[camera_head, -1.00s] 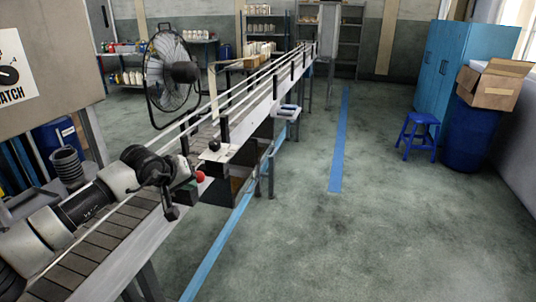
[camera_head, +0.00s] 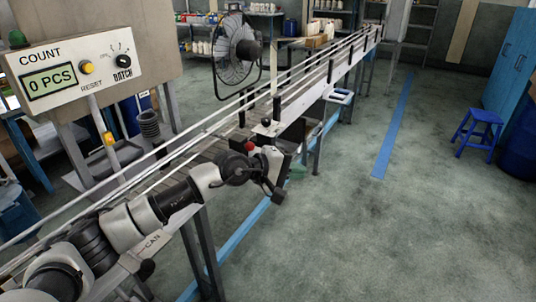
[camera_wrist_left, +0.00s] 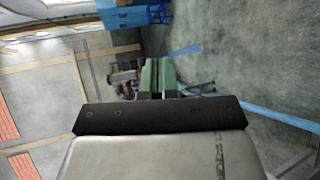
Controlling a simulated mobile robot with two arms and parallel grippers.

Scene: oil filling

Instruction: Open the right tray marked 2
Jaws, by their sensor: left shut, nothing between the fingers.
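No tray with a legible 2 shows in these frames. In the head view a small white tray-like piece (camera_head: 342,96) sits on the side of the conveyor (camera_head: 294,108), and no number can be read on it. My left arm comes in from the left along the conveyor. My left gripper (camera_wrist_left: 159,62) shows in the left wrist view as two green fingers close together with nothing held between them. My right gripper is out of view.
A count panel (camera_head: 80,72) reading 0 PCS stands at the left. A black fan (camera_head: 236,50) stands behind the conveyor. A red button (camera_head: 250,146) shows close to my left arm. A blue stool (camera_head: 478,130) is at the right.

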